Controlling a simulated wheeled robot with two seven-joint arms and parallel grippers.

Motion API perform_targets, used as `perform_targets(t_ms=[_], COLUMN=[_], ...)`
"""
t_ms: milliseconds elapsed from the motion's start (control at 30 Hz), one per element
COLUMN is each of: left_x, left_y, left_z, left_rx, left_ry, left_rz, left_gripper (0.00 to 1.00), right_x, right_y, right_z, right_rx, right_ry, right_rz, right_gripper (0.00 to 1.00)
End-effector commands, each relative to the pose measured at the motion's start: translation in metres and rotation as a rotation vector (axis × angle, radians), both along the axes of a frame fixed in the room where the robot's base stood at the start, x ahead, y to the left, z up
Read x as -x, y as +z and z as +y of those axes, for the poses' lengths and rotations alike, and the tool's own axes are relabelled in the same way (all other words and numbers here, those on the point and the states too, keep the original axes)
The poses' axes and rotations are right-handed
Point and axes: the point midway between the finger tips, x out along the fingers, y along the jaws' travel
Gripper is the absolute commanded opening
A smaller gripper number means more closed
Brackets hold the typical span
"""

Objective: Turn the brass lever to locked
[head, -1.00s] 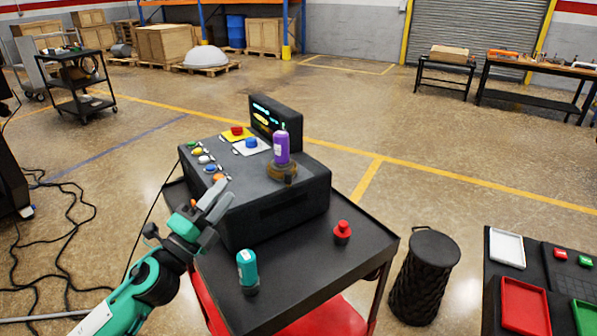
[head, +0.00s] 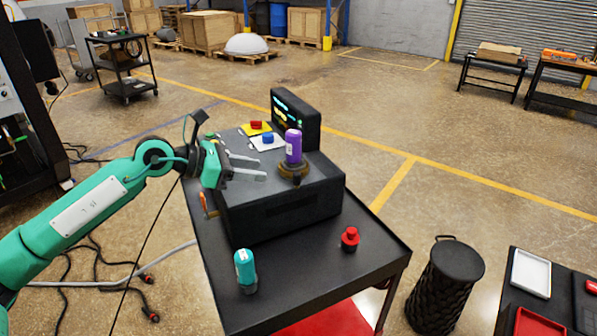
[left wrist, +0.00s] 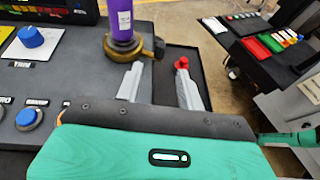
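The brass lever is a dark brass base (head: 293,172) on top of the black console, with an upright purple cylinder (head: 293,146) standing on it. In the left wrist view the brass part (left wrist: 148,46) and the lower purple cylinder (left wrist: 121,18) show at the top, just beyond the left finger. My left gripper (head: 264,167) is open and empty, a little left of the brass base, its fingers pointing right toward it. I see no contact. In the left wrist view the gap between the fingertips (left wrist: 160,66) is empty. My right gripper is not in view.
The black console (head: 285,212) carries a red button (head: 256,126), a blue button (head: 268,138) and a screen (head: 296,120). A teal bottle (head: 245,271) and a red-topped object (head: 350,239) stand on the cart in front. A black bin (head: 447,285) stands right of the cart.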

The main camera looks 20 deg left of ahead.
Motion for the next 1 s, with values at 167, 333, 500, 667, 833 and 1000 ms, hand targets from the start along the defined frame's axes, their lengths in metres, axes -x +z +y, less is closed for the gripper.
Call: perform_targets(t_ms=[167,333,500,667,833,1000], left_x=[-0.018,-0.035,-0.051,-0.061,-0.064,-0.065], left_y=[-0.006,-0.019,-0.029,-0.038,-0.042,-0.043], left_z=[-0.024,-0.047,-0.067,-0.078,-0.083,-0.084], left_rx=[0.004,0.005,0.006,0.004,0.003,0.003], left_ry=[-0.002,-0.003,-0.002,0.0,-0.001,-0.001], left_rz=[-0.001,0.002,0.001,0.001,-0.001,-0.001], left_gripper=[0.38,0.38,0.38,0.38,0.38,0.38], right_x=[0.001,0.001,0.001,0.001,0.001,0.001], right_y=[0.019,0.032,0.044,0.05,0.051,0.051], right_z=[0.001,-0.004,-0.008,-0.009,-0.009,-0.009], right_rx=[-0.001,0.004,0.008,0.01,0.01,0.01], right_ry=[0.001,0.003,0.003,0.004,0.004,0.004], right_rz=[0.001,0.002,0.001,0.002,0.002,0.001], right_gripper=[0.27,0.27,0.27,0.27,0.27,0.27])
